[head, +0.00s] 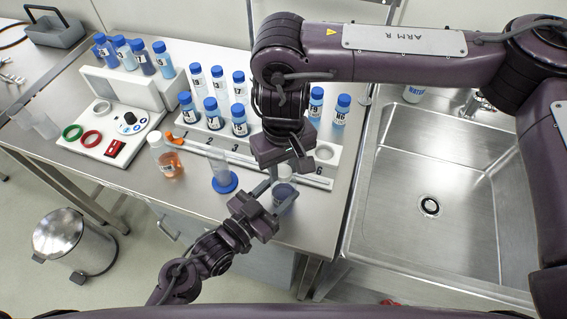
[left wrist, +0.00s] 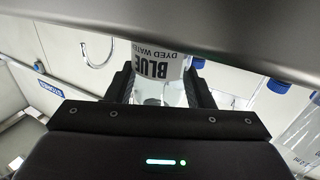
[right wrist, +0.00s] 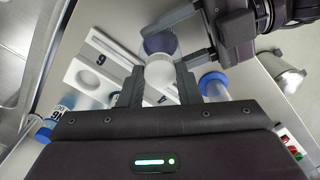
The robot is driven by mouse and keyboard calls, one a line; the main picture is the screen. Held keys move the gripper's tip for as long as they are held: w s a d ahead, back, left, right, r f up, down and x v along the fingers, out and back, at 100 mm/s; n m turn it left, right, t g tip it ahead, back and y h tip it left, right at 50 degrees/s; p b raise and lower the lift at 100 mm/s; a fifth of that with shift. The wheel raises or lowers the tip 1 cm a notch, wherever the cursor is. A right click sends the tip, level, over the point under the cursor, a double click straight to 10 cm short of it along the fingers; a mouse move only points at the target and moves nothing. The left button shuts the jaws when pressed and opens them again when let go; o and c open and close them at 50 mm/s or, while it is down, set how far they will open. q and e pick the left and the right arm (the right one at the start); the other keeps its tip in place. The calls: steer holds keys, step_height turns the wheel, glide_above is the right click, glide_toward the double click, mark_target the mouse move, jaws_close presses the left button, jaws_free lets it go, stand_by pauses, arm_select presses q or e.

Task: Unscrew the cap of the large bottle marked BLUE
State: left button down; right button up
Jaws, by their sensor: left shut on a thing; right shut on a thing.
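The large bottle marked BLUE (head: 284,196) is near the bench's front edge in the head view; its label BLUE DYED WATER shows in the left wrist view (left wrist: 158,66). My left gripper (head: 276,198) is shut around its body; its fingers flank the bottle (left wrist: 163,90). The white cap (right wrist: 160,73) is between the fingers of my right gripper (right wrist: 158,88), which comes from above and is shut on it. The cap also shows in the head view (head: 285,171). I cannot tell whether the cap still sits on the bottle's neck.
A cylinder with a blue base (head: 224,184) and a flask of orange liquid (head: 168,160) stand to the left. A steel sink (head: 430,240) is to the right.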

steer(key=n, duration=0.3)
steer(key=shift+n, duration=0.4)
steer(key=n, duration=1.6)
steer(key=shift+n, duration=0.4)
steer(key=n, duration=0.4)
steer(key=shift+r, duration=0.1)
steer(key=n, duration=0.4)
steer(key=shift+n, duration=0.3)
steer(key=n, duration=1.2)
steer(key=shift+n, duration=0.4)
steer(key=n, duration=1.2)
steer(key=shift+r, duration=0.1)
steer(key=shift+r, duration=0.2)
